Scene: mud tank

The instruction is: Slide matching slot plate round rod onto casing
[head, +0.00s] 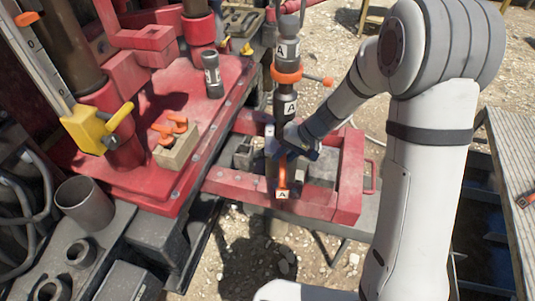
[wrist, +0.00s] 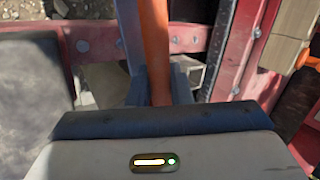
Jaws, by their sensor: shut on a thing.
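A dark upright rod (head: 288,52) with white "A" labels stands near the top centre of the head view, with an orange collar (head: 287,75) around it. My gripper (head: 292,148) is beside the lower part of this column and is shut on an orange handle (head: 282,172). The handle's lower end carries an "A" tag (head: 283,195). In the wrist view the orange handle (wrist: 155,45) runs up between my fingers (wrist: 157,88). The slot of the plate and its fit around the rod or casing are hidden; I cannot tell whether they touch.
A red frame (head: 345,180) surrounds the work spot. On the red deck (head: 225,110) stand a short dark "A" cylinder (head: 212,75) and a tan block (head: 176,148) with orange handles. A yellow clamp (head: 88,128) is at left, a grey cup (head: 83,203) lower left.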

